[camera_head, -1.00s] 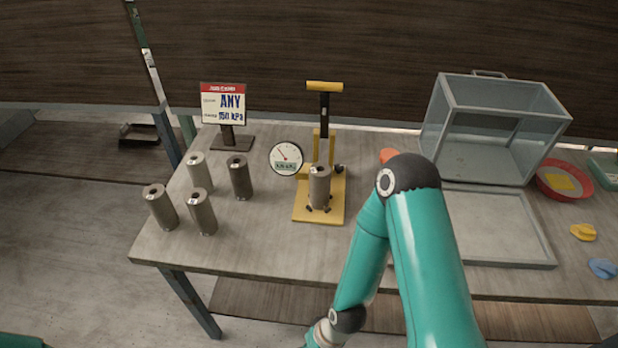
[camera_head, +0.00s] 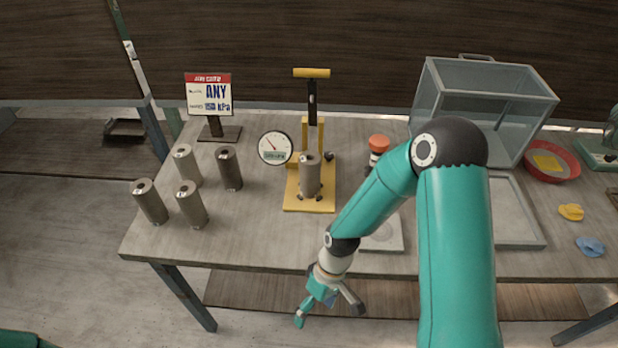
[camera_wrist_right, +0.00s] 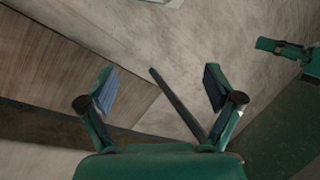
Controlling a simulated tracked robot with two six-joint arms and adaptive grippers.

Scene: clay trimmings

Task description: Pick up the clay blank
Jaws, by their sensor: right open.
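Several grey-brown cylinders stand upright at the left of the table, among them a front-left one (camera_head: 150,203) and a darker one (camera_head: 230,170). Another grey cylinder (camera_head: 310,178) stands in the yellow press (camera_head: 327,200). I cannot tell which piece is the clay blank. My right gripper (camera_head: 330,308) is open and empty, in front of the table's front edge and apart from every cylinder. In the right wrist view its two fingers (camera_wrist_right: 160,87) are spread with nothing held between them. My left gripper is not clearly seen.
A sign (camera_head: 208,95) and a round gauge (camera_head: 274,148) stand near the cylinders. To the right are a clear box (camera_head: 480,115), a grey tray (camera_head: 527,240), a red bowl (camera_head: 570,165), a yellow lump (camera_head: 571,212) and a blue lump (camera_head: 591,246).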

